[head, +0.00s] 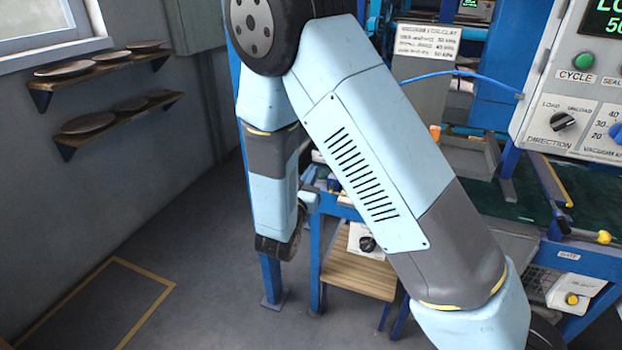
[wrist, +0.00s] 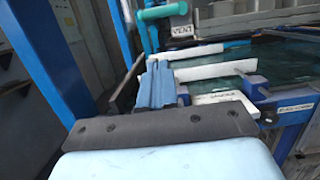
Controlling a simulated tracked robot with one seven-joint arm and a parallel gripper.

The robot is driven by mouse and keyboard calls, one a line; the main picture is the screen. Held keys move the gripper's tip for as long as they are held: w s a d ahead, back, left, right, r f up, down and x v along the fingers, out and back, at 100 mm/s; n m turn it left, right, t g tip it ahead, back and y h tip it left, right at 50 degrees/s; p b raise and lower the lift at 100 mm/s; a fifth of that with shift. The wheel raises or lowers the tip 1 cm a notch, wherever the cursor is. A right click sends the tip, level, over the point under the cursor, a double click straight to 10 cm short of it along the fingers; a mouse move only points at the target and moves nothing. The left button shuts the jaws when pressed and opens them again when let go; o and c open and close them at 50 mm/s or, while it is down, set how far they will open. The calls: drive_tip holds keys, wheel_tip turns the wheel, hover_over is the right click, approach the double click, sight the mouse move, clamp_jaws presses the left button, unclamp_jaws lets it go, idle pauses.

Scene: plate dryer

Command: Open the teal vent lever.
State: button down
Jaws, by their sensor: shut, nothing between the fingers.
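The teal vent lever (wrist: 163,13) shows at the top of the wrist view, as a near-level bar with a rounded end. A teal upright pipe stands below its left part, and a white VENT label (wrist: 181,29) is just below and right of the bar. My gripper (wrist: 157,68) is in the middle of the wrist view, its blue fingers together with nothing held. Its tips show below the lever in the picture and look apart from it. In the head view I cannot make out the lever; my arm covers much of the middle.
White bars (wrist: 215,68) over a dark green bed lie right of my fingers. A blue post (wrist: 45,60) stands at left. In the head view, a control panel (head: 580,90) is at right, a wooden slatted shelf (head: 358,265) is low in the middle, and left floor is clear.

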drive_tip(key=w+d+r, duration=0.2)
drive_tip(key=w+r, duration=0.2)
drive_tip(key=w, duration=0.3)
drive_tip(key=shift+w+d+r, duration=0.25)
drive_tip(key=shift+w+d, duration=0.05)
drive_tip(key=shift+d, duration=0.1)
drive_tip(key=shift+a+r+m, duration=0.15)
drive_tip(key=shift+a+m, duration=0.1)
drive_tip(key=shift+m, duration=0.35)
